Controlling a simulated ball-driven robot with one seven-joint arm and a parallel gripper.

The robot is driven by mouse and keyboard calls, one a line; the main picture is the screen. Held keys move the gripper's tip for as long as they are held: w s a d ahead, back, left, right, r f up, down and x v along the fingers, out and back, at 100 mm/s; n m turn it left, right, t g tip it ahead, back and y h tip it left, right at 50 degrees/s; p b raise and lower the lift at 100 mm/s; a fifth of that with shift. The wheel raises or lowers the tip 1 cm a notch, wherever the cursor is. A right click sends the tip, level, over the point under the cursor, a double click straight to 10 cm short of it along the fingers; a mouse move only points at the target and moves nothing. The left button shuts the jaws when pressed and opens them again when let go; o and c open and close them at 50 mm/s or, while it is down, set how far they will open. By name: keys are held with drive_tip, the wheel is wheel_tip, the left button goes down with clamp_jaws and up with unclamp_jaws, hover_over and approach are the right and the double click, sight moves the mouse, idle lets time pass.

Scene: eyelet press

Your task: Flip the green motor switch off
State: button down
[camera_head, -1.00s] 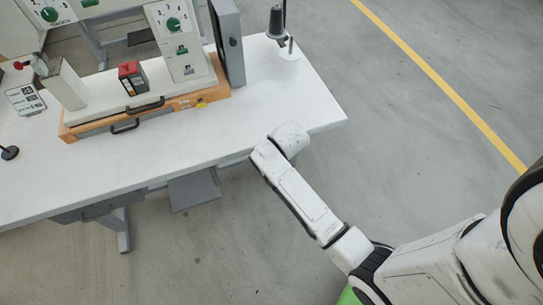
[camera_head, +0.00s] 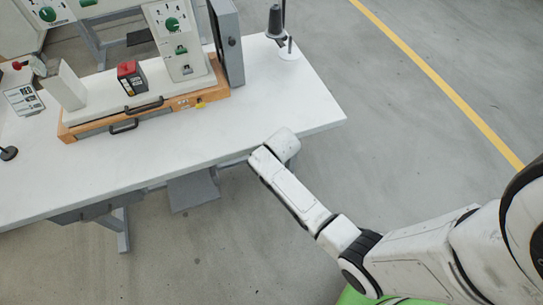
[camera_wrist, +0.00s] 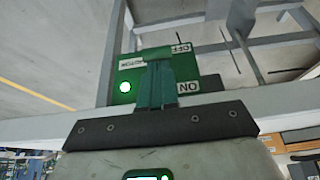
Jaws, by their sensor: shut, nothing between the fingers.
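In the head view, the switch and gripper are hidden; my arm reaches to the table's front edge.
The white table (camera_head: 200,145) carries a press (camera_head: 183,45), a red-topped box (camera_head: 131,77) and a dark thread cone (camera_head: 275,22). Metal table framing (camera_wrist: 240,45) stands behind the switch in the wrist view. Open floor (camera_head: 420,120) lies to the right.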

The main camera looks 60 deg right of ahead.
drive_tip(key=shift+f, duration=0.1)
drive_tip(key=f+t+h+b, duration=0.1)
drive_tip(key=b, duration=0.3)
drive_tip(key=s+a+f+t+h+b, duration=0.1)
drive_tip(key=t+b, duration=0.1)
drive_tip(key=b, duration=0.1)
drive_tip(key=f+t+h+b, duration=0.1)
drive_tip(key=b, duration=0.3)
drive_tip(key=shift+s+a+f+t+b, duration=0.15)
drive_tip(key=shift+s+f+t+b, duration=0.15)
drive_tip(key=shift+s+f+b, duration=0.1)
drive_tip(key=shift+f, duration=0.15)
